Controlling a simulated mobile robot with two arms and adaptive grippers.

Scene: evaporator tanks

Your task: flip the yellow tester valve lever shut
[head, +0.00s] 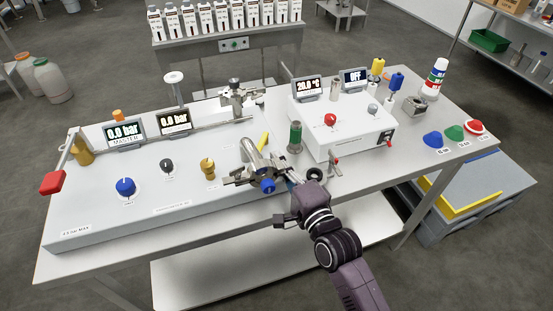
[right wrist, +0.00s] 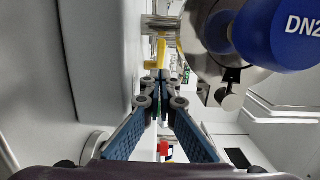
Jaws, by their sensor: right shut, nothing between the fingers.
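The yellow tester valve lever (head: 264,140) sticks up behind the silver valve body (head: 258,160) near the right end of the grey tester panel. In the right wrist view the lever (right wrist: 155,54) stands just beyond my fingertips, and whether they touch it I cannot tell. My right gripper (head: 288,178) is by the right side of the valve, and its fingertips are partly hidden in the head view. In the right wrist view its fingers (right wrist: 157,78) meet at the tips with nothing between them. My left gripper is not in view.
A blue cap (head: 267,186) marked DN2 in the right wrist view (right wrist: 280,32) sits close to my fingers. A white control box (head: 345,135) is to the right. The table's front right is fairly clear.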

